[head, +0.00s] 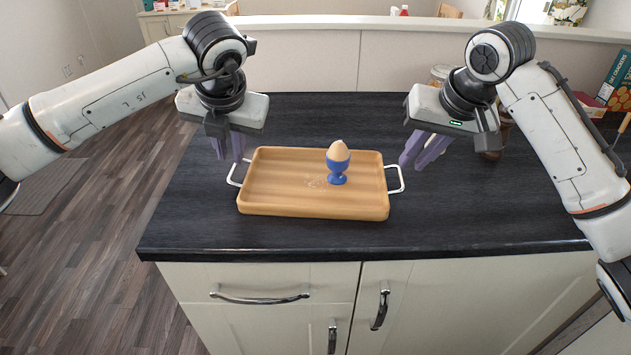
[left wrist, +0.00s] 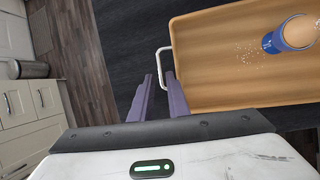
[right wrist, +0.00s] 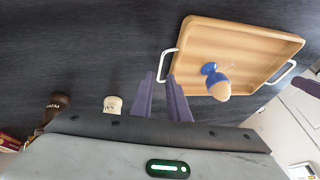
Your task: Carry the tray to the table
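A wooden tray (head: 285,208) with white wire handles rests on the dark worktop. A blue egg cup (head: 337,170) with an egg (head: 338,151) stands upright on it, right of its middle. My left gripper (head: 230,158) is open and empty beside the left handle (head: 234,174); in the left wrist view that handle (left wrist: 160,62) lies just beyond the fingertips. My right gripper (head: 413,163) is open and empty by the right handle (head: 400,180); in the right wrist view that handle (right wrist: 163,66) is just beyond the fingertips. No table is clearly in view.
The dark worktop (head: 440,220) is clear in front of the tray. Jars, a pepper mill (right wrist: 58,103) and a cracker box (head: 619,84) stand at the right. A low wall (head: 330,60) runs behind. Wooden floor (head: 95,215) is free at the left.

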